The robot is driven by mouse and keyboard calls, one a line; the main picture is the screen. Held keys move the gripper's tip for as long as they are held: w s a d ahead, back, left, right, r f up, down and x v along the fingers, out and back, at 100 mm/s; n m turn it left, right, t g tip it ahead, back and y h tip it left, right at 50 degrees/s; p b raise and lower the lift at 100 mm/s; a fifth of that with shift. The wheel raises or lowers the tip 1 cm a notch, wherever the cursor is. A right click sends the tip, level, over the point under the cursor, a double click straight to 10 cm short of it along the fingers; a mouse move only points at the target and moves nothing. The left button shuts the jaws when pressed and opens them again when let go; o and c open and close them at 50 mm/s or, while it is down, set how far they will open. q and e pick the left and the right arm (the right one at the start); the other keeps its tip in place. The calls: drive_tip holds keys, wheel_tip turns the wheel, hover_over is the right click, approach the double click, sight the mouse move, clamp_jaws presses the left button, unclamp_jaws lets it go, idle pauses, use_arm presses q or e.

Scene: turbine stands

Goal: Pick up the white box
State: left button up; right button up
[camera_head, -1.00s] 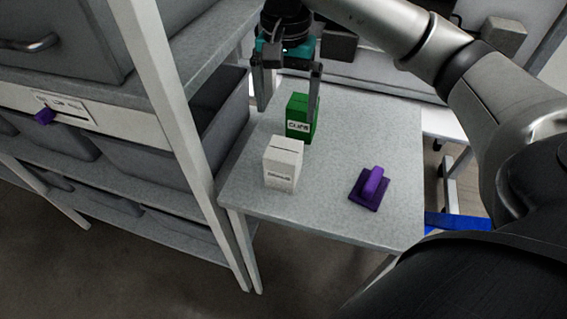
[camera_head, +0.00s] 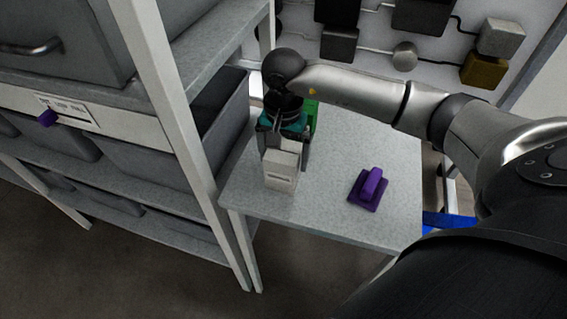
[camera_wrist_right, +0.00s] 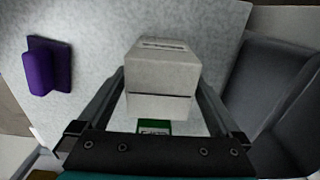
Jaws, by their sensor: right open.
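The white box (camera_head: 280,172) stands upright on the small grey table (camera_head: 325,215) in the head view. My right gripper (camera_head: 285,155) points down at it from behind, its fingers spread. In the right wrist view the white box (camera_wrist_right: 162,72) lies between the two open fingers, with a gap visible near the lower part of each side. Whether a finger touches it I cannot tell. The green box (camera_head: 311,115) is mostly hidden behind my gripper; a green strip (camera_wrist_right: 154,127) of it shows in the wrist view. My left gripper is not in view.
A purple handled block (camera_head: 369,189) stands on the table to the right of the white box. A shelf rack with grey bins (camera_head: 160,150) stands close on the left.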

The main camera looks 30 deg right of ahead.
drive_tip(key=shift+f, duration=0.75)
drive_tip(key=shift+c, duration=0.4)
clamp_jaws()
